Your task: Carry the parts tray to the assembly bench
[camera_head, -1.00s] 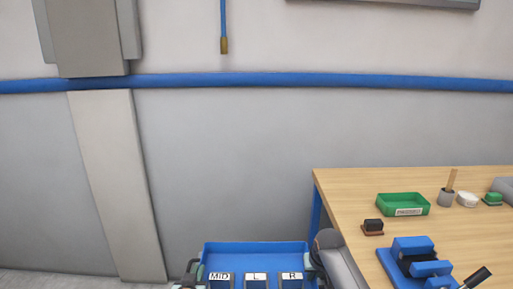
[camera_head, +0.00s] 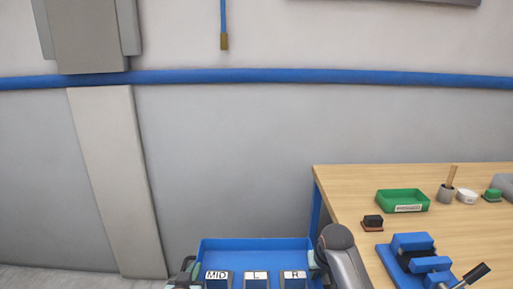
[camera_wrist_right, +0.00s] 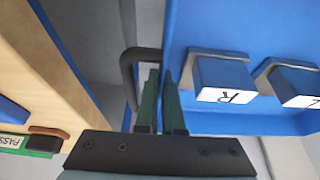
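My right gripper (camera_head: 318,266) is at the right side. In the right wrist view its green fingers (camera_wrist_right: 161,98) are close together at the tray's dark handle (camera_wrist_right: 128,72) and look shut on it. The wooden assembly bench (camera_head: 350,185) stands to the right, close beside my right arm.
On the bench are a green bin (camera_head: 403,200), a dark stamp-like block (camera_head: 373,222), a blue vise-like fixture (camera_head: 413,243), a grey cup (camera_head: 446,193) and a white dish (camera_head: 467,196). The bench's left front strip is clear. A grey wall (camera_head: 230,150) stands behind.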

